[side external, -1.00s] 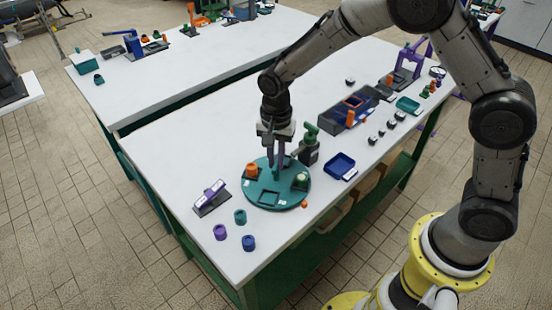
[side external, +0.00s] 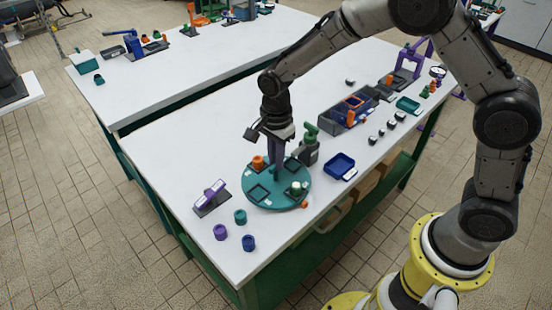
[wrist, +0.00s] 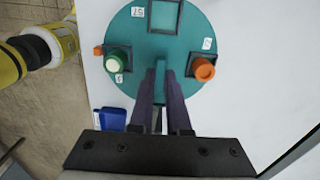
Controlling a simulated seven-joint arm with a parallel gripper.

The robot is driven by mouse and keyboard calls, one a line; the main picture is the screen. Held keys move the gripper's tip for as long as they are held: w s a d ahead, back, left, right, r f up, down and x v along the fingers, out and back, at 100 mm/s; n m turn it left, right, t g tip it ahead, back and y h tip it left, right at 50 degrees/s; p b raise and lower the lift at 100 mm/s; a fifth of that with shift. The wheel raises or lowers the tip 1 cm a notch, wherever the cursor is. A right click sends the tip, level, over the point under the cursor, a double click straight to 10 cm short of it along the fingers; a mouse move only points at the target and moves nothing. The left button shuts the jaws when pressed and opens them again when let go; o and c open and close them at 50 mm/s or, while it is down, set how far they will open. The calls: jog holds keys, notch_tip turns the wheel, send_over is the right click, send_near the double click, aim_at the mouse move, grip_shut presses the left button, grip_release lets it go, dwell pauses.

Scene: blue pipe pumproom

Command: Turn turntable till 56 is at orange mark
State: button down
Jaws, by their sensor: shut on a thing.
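The teal turntable (side external: 277,200) lies flat on the white table; it also shows in the wrist view (wrist: 130,30). It carries square recesses, a green part with a pale top (wrist: 118,62), an orange part (wrist: 203,69) and small white number labels. One label (wrist: 137,11) looks like 51 or 15 turned over; the others are too small to read surely. The orange mark (wrist: 97,50) sits at the rim beside the green part; it also shows in the side view (side external: 304,204). My gripper (wrist: 160,80) is shut on the turntable's upright teal handle (wrist: 160,67).
A blue tray (side external: 340,166) and a green-topped device (side external: 310,145) stand close to the turntable. A purple-topped stand (side external: 211,197) and several loose cups (side external: 240,216) lie to its left and front. A dark bin (side external: 345,115) and small blocks stand farther right.

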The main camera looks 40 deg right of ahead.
jog(key=shift+r+m, duration=0.15)
jog(key=shift+m, duration=0.25)
dwell(0.4)
jog(key=c, duration=0.9)
grip_release()
notch_tip(320, 180, up, 14)
jog(key=shift+f, duration=0.15)
